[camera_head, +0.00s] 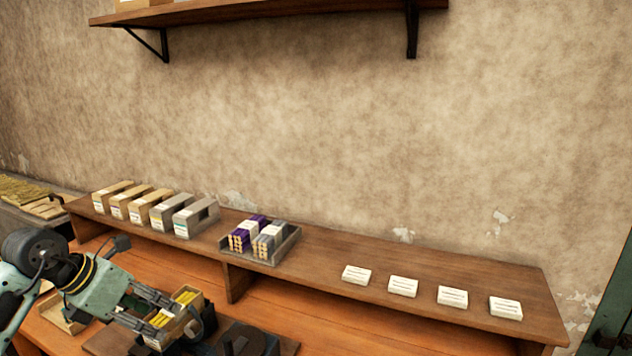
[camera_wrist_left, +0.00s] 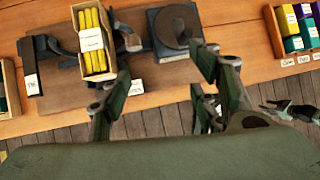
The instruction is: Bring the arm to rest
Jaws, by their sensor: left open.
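My left gripper (camera_head: 164,312) comes in from the lower left in the head view, over the bench. Its two fingers stand apart and empty in the left wrist view (camera_wrist_left: 160,68). A small open wooden box of yellow sticks (camera_head: 180,318) is beside the fingers. In the wrist view the box (camera_wrist_left: 83,45) stands on a brown board, beyond the left-hand finger, with a white label on its front. A dark round part (camera_wrist_left: 176,27) sits on a dark block right of it. A dark jointed shape at the wrist view's right edge may be my right gripper; its jaws are unclear.
A raised wooden shelf (camera_head: 330,283) runs along the wall behind the bench. It holds several labelled boxes (camera_head: 128,203), a tray with purple and grey bundles (camera_head: 262,240), and several white cards (camera_head: 402,287). A wall shelf (camera_head: 270,10) hangs above. The wall between is bare.

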